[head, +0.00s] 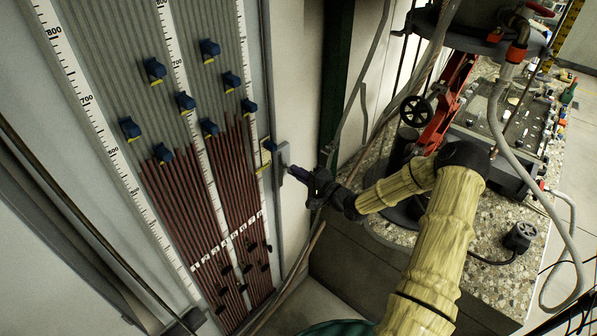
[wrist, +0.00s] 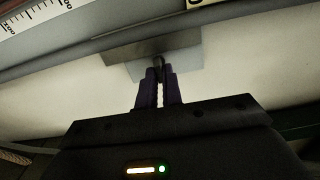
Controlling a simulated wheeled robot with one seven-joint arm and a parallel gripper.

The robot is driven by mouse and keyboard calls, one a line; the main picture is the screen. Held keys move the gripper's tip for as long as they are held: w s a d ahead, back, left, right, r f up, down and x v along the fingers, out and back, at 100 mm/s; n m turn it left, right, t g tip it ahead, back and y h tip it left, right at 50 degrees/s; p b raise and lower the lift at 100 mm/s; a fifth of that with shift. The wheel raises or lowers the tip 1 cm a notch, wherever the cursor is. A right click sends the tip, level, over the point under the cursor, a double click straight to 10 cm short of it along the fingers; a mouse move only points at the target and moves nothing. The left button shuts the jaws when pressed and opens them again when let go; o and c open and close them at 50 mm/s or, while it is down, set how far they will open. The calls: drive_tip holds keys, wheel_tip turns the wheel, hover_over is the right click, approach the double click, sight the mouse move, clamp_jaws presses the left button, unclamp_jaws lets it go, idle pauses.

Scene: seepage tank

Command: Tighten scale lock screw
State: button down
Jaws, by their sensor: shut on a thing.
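The scale board (head: 115,160) stands at the left in the head view, with white numbered scales, red-filled tubes and blue sliders. A small grey metal plate (head: 282,160) sits at its right edge; it also shows in the wrist view (wrist: 190,68). My gripper (head: 292,172) reaches this plate from the right. In the wrist view its two purple fingers (wrist: 159,84) are close together, shut on a small dark screw (wrist: 159,64) in front of the plate. The fingers hide most of the screw, so its turn cannot be told.
A stone-topped bench (head: 495,275) with a red jack (head: 447,100), a black handwheel (head: 416,111) and grey hoses (head: 497,110) stands at the right. Pipes and cables run beside the board behind my arm. The floor at the far right is fairly clear.

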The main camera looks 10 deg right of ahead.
drive_tip(key=shift+m, duration=0.6)
drive_tip(key=shift+f, duration=0.15)
idle(1.1)
drive_tip(key=c, duration=1.6)
unclamp_jaws()
drive_tip(key=shift+o, duration=0.2)
drive_tip(key=shift+d, duration=0.1)
drive_tip(key=b+v, duration=0.3)
drive_tip(key=v, duration=1.4)
drive_tip(key=shift+s, duration=0.15)
